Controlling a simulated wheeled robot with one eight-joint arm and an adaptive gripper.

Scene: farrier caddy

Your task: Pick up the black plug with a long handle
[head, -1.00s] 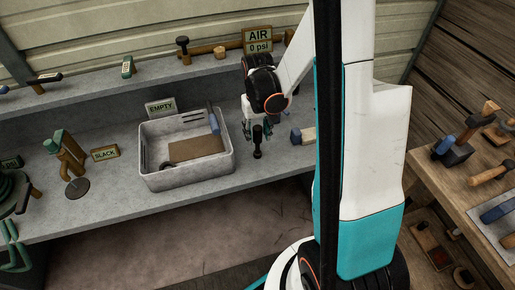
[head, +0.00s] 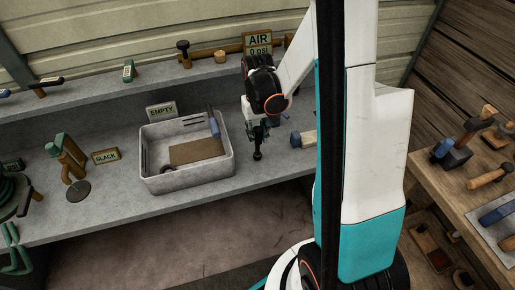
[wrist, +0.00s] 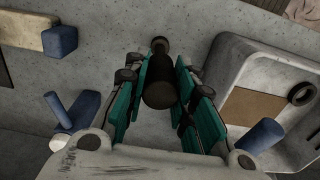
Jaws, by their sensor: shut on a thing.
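The black plug with a long handle (head: 257,155) stands upright near the front edge of the grey bench, just right of the grey tray. Its lower end shows below my gripper (head: 259,136); the upper part is hidden by the fingers. In the wrist view the dark plug (wrist: 159,92) lies between the teal finger pads of my gripper (wrist: 160,78). My gripper is shut on the plug. I cannot tell whether its foot touches the bench.
The grey tray (head: 188,181) holds a blue-handled tool, a brown panel and a dark ring. A block with a blue end (head: 303,138) lies close on the right. The "EMPTY" sign (head: 161,110) stands behind the tray, and the "SLACK" sign (head: 105,156) to its left.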

